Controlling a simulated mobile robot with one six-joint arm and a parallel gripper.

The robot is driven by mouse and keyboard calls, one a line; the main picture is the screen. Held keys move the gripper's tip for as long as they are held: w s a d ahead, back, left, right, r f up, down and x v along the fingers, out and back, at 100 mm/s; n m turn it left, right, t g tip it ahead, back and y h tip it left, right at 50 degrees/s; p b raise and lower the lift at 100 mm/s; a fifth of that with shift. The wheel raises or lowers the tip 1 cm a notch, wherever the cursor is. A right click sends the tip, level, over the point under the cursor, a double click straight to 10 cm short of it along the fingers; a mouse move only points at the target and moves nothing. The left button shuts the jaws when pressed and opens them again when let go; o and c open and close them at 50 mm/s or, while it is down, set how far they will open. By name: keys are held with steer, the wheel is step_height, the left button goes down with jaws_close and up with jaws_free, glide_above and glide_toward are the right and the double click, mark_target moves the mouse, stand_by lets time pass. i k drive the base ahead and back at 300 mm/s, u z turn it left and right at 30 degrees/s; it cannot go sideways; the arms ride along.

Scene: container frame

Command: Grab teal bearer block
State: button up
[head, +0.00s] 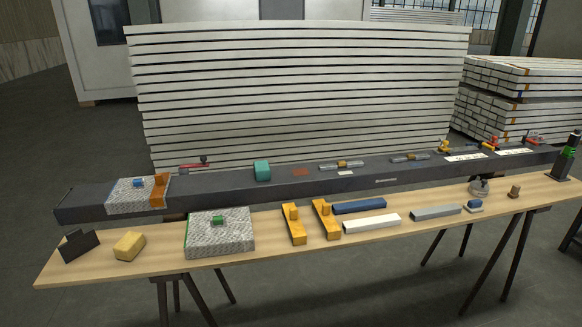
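A small teal block (262,171) stands on the long dark grey beam (225,183), left of the beam's middle, in the head view. Its front, side and top faces show, and nothing covers it. A flat reddish patch lies on the beam just right of it, apart from it. My gripper is not in view.
A wooden trestle table (277,262) runs in front of the beam. It bears a yellow sponge-like block (129,246), a speckled grey slab (220,236), two orange pieces (294,225), and blue (359,206), white (372,224) and grey bars (436,212). Stacked pale panels (300,95) stand behind.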

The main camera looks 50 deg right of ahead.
mark_target(262, 170)
steer(key=u, duration=0.85)
steer(key=k, duration=0.15)
steer(key=z, duration=2.4)
steer(key=k, duration=0.55)
steer(key=u, duration=0.3)
steer(key=i, duration=0.5)
steer(key=z, duration=0.05)
